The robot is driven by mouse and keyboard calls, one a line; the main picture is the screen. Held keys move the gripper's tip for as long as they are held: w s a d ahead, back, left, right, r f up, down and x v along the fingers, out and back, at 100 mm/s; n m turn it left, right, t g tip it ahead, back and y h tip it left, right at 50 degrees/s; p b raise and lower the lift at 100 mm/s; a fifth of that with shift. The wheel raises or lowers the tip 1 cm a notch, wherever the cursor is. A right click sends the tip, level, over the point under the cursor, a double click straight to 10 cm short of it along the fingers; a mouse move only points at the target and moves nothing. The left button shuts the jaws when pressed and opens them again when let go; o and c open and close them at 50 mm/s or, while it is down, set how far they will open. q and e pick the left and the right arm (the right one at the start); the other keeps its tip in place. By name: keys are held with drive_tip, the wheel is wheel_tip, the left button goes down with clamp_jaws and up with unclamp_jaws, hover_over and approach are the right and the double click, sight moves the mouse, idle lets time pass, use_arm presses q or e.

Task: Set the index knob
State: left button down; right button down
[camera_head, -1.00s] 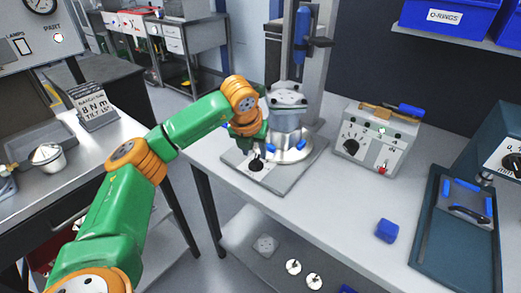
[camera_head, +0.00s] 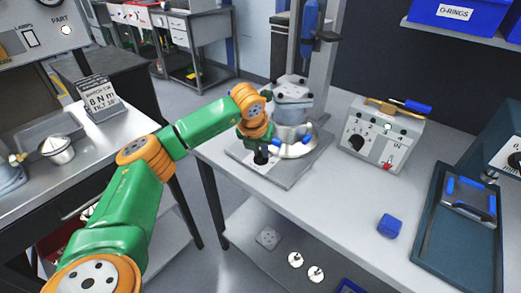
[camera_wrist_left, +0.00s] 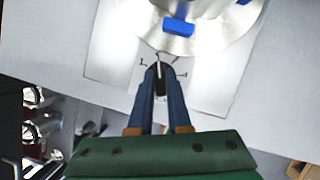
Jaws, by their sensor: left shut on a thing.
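The index knob (camera_head: 261,159) is a small black knob on the grey base plate (camera_head: 287,178) in front of the round machined housing (camera_head: 292,108). My left gripper (camera_head: 261,151) reaches down onto it from above. In the left wrist view, the blue-grey fingers of my left gripper (camera_wrist_left: 161,82) are shut on the dark knob (camera_wrist_left: 158,71), their tips close together around it. Marks that look like 1 and 3 show on the plate on either side; the fingers hide much of the knob and its near side. My right gripper is in neither view.
A control box (camera_head: 381,138) with its own black dial stands to the right on the bench. A blue block (camera_head: 390,225) lies nearer the front, and a dark tray (camera_head: 455,240) is at the right. The bench between them is clear.

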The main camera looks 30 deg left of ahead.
use_arm(q)
drive_tip(key=shift+m, duration=0.8)
drive_tip(key=shift+a+r+m+h, duration=0.15)
drive_tip(key=shift+m+h, duration=0.55)
drive_tip(key=shift+m, duration=0.5)
drive_tip(key=shift+w+m+h+p, duration=0.1)
drive_tip(key=shift+m+h+p, duration=0.7)
drive_tip(key=shift+m, duration=1.4)
drive_tip(key=c, duration=0.9)
unclamp_jaws()
drive_tip(key=shift+o, duration=0.2)
